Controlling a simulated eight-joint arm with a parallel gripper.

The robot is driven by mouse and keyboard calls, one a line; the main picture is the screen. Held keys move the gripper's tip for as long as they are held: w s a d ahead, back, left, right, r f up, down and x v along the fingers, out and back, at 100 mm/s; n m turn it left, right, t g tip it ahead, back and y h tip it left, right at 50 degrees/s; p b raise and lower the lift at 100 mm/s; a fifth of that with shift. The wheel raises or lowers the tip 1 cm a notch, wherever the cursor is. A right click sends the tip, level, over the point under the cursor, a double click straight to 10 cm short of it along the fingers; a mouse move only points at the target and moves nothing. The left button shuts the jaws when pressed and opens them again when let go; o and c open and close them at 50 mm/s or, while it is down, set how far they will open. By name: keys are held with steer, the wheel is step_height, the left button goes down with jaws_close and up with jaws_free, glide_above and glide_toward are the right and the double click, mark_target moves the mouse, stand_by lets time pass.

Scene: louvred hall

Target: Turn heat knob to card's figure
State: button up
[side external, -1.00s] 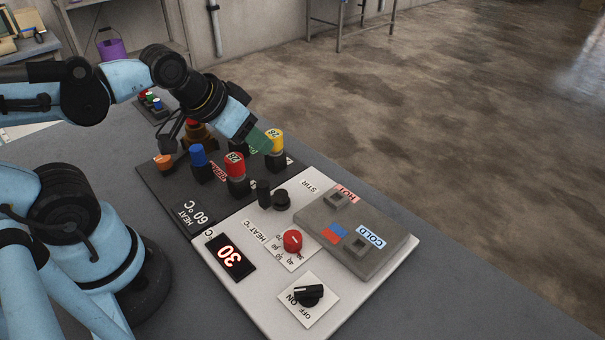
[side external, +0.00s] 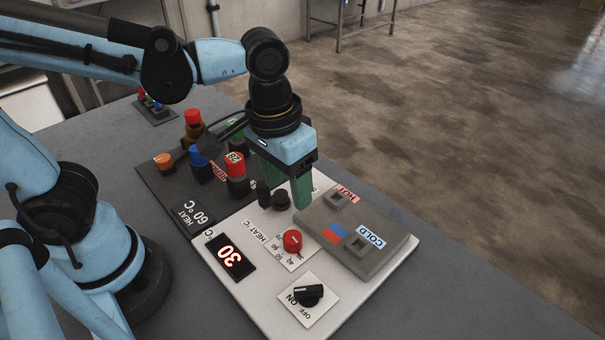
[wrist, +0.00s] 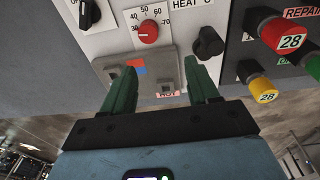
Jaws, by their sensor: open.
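The red heat knob (side external: 292,241) sits on a white numbered dial on the pale panel. It also shows in the wrist view (wrist: 148,32), ahead of my fingers; its pointer is too small to read surely. The card (side external: 193,216) on the dark panel reads HEAT 60 °C. The display (side external: 231,256) beside the dial reads 30. My gripper (side external: 287,192) points down with its green fingers apart and empty, above the panel and behind the knob in the side view. The fingers also show in the wrist view (wrist: 160,66), apart from the knob.
A black STIR knob (side external: 281,201) stands near my fingers. A grey block (side external: 380,262) with HOT and COLD labels lies right of the dial. A black ON/OFF switch (side external: 308,295) is in front.

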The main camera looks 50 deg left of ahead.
mark_target(293, 237)
steer(key=shift+g, duration=0.5)
steer(key=shift+s+d+f, duration=0.15)
steer(key=shift+d+f, duration=0.2)
steer(key=shift+f, duration=1.35)
steer(key=shift+s+d+f, duration=0.15)
steer(key=shift+d+f, duration=0.15)
steer(key=shift+f, duration=1.45)
steer(key=shift+s+d+f, duration=0.15)
steer(key=shift+d+f, duration=0.2)
steer(key=shift+f, duration=1.35)
jaws_close()
